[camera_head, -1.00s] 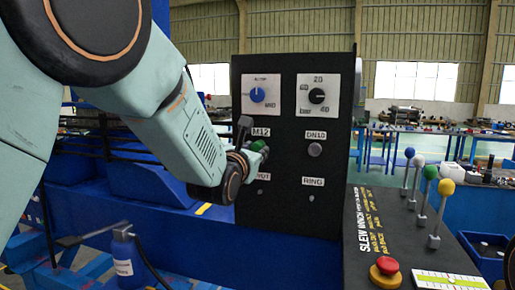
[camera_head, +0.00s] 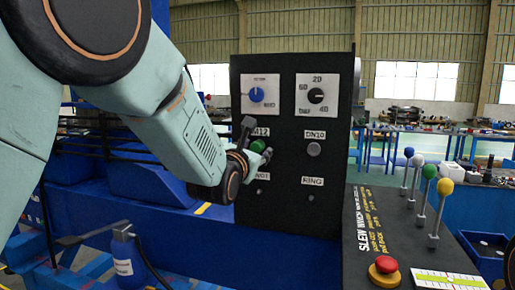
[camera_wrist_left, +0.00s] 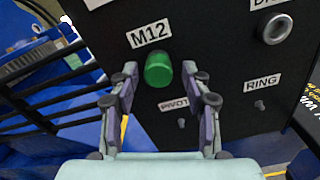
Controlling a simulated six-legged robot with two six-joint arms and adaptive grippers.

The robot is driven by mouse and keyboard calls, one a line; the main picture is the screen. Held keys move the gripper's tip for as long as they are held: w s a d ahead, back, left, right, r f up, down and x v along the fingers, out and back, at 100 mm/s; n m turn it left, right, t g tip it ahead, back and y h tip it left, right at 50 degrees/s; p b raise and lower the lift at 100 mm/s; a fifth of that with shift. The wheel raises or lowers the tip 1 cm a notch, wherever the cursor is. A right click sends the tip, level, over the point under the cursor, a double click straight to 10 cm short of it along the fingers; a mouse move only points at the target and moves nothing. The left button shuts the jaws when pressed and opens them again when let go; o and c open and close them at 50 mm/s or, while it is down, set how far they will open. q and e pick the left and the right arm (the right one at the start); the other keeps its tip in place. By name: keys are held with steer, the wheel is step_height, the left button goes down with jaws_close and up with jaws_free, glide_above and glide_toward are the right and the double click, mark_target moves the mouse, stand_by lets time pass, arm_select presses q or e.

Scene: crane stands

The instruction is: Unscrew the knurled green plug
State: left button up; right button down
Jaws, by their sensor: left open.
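The green plug (camera_head: 258,146) sits on the black panel (camera_head: 330,215) under the M12 label. In the left wrist view the plug (camera_wrist_left: 158,69) shows whole, a short green cylinder standing out from the panel. My left gripper (camera_head: 256,140) is at the panel beside the plug in the head view. In the wrist view its two fingers (camera_wrist_left: 160,88) are spread apart, one on each side and below the plug, with nothing between the pads. I cannot tell how far the tips are from the panel. My right gripper is not in view.
A grey DN10 fitting (camera_head: 313,149) and small PIVOT and RING points are on the same panel. Two dials (camera_head: 317,96) are above. At the right stand several ball-topped levers (camera_head: 440,205) and a red button (camera_head: 386,264). A blue bottle (camera_head: 126,262) is at lower left.

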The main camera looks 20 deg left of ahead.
arm_select(q)
steer(key=m, duration=0.4)
steer(key=shift+a, duration=0.1)
steer(key=m, duration=0.4)
steer(key=shift+b, duration=0.3)
steer(key=m, duration=0.7)
steer(key=m+b, duration=0.1)
steer(key=m, duration=0.3)
steer(key=shift+r+m, duration=0.1)
steer(key=shift+m, duration=0.3)
steer(key=m, duration=0.5)
steer(key=shift+c, duration=0.3)
jaws_close()
steer(key=shift+b, duration=0.3)
stand_by(0.3)
